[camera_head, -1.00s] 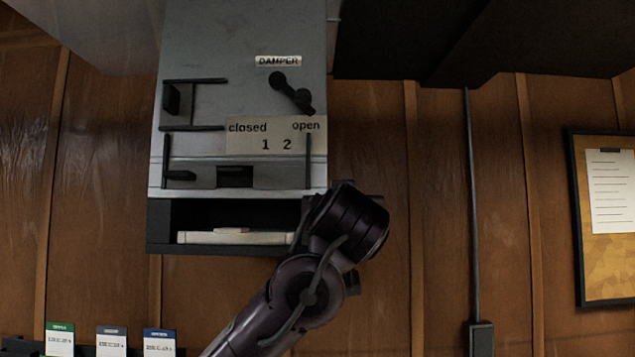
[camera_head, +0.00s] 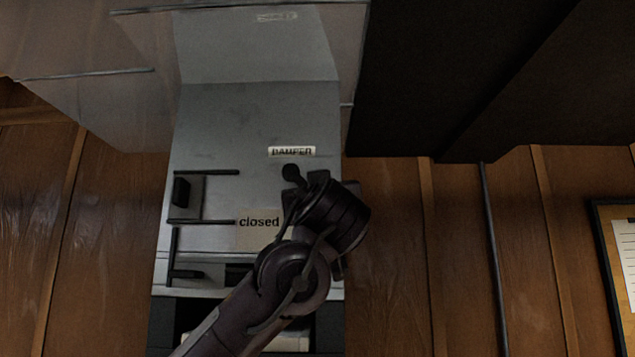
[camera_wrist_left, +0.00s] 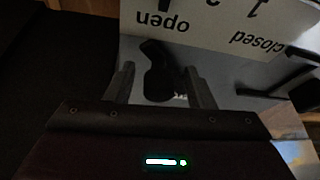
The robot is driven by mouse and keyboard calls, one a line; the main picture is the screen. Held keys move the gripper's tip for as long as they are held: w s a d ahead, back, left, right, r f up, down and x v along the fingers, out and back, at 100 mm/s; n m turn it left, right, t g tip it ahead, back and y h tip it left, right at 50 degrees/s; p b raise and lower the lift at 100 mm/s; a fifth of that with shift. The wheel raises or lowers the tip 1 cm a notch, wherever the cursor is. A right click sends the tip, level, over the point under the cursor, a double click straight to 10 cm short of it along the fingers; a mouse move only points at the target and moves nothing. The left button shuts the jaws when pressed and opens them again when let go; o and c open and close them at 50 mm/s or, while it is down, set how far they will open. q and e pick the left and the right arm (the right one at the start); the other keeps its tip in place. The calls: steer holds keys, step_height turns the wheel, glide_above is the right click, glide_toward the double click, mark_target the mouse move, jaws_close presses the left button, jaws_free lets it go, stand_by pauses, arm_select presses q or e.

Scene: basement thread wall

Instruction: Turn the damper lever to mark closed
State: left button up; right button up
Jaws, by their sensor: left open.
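The damper lever (camera_head: 292,172) is a dark lever on the grey metal stove or duct panel, just below the DAMPER label (camera_head: 292,151). Its upper knob shows in the head view; its lower part is hidden behind my left gripper (camera_head: 307,190). In the left wrist view, which is upside down, the lever (camera_wrist_left: 158,82) lies between the two fingers of my open left gripper (camera_wrist_left: 160,72). Contact with the fingers cannot be told. The mark plate (camera_wrist_left: 212,25) reads open and closed; in the head view only "closed" (camera_head: 259,222) shows clear of my arm. My right gripper is not in view.
Dark latch and rail fittings (camera_head: 181,192) stand on the panel's left side. A dark overhead box (camera_head: 440,80) hangs at the upper right. A vertical conduit (camera_head: 493,250) and a pinboard (camera_head: 612,270) are on the wood wall to the right.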

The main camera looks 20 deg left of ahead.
arm_select(q)
steer(key=shift+w, duration=0.15)
steer(key=shift+c, duration=0.4)
jaws_close()
